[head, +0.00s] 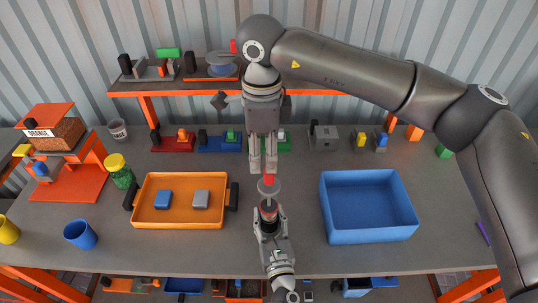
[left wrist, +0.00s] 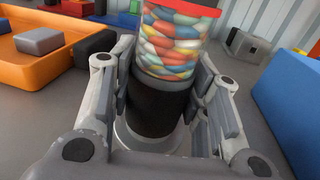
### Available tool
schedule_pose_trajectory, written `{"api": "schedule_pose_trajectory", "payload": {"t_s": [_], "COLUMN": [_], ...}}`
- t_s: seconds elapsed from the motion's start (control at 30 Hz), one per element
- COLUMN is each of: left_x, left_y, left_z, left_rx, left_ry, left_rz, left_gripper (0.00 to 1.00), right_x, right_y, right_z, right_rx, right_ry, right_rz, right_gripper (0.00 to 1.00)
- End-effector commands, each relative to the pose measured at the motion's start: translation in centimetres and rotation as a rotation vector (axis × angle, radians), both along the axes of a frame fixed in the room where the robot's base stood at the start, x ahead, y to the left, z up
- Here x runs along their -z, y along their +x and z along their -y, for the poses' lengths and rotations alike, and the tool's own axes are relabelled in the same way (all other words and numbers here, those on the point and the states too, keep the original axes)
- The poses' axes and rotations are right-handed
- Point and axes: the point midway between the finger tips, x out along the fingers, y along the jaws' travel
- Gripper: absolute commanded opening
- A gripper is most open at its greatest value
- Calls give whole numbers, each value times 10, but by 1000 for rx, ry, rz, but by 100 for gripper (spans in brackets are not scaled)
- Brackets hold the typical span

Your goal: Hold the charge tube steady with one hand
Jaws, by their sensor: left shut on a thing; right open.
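The charge tube (left wrist: 172,42) stands upright in the left wrist view. It has a black lower part, a clear section full of coloured pellets and a red band at the top. My left gripper (left wrist: 160,100) is shut around its black part. In the head view, the tube (head: 268,211) shows at the table's front middle, between the fingers of my left gripper (head: 270,220). A grey disc (head: 268,187) with a red piece (head: 269,178) shows just beyond the tube; I cannot tell whether they touch it. My right gripper (head: 262,168) points down, open, with its fingertips just above the red piece.
An orange tray (head: 180,222) with a blue and a grey block is left of the tube. A blue bin (head: 368,228) is right of it. Small fixtures line the back, below an orange shelf (head: 190,87).

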Motion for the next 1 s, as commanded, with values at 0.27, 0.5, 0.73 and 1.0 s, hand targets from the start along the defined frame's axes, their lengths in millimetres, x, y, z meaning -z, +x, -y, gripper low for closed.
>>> {"api": "schedule_pose_trajectory", "payload": {"t_s": [0.27, 0.5, 0.73, 1.0], "left_x": [0, 0, 1, 1], "left_y": [0, 0, -11, -64], "left_z": [0, 0, 2, 12], "left_rx": [0, 0, 0, 0], "left_ry": [0, 0, 0, -1], "left_rz": [-1, 0, -2, -4], "left_gripper": [67, 69, 69, 69], "right_x": [0, 0, 0, 0], "right_y": [0, 0, 0, 0], "right_z": [0, 0, 0, 0], "right_rx": [0, 0, 0, 0], "right_ry": [0, 0, 0, 0], "right_rz": [0, 0, 0, 0], "right_gripper": [51, 51, 51, 51]}}
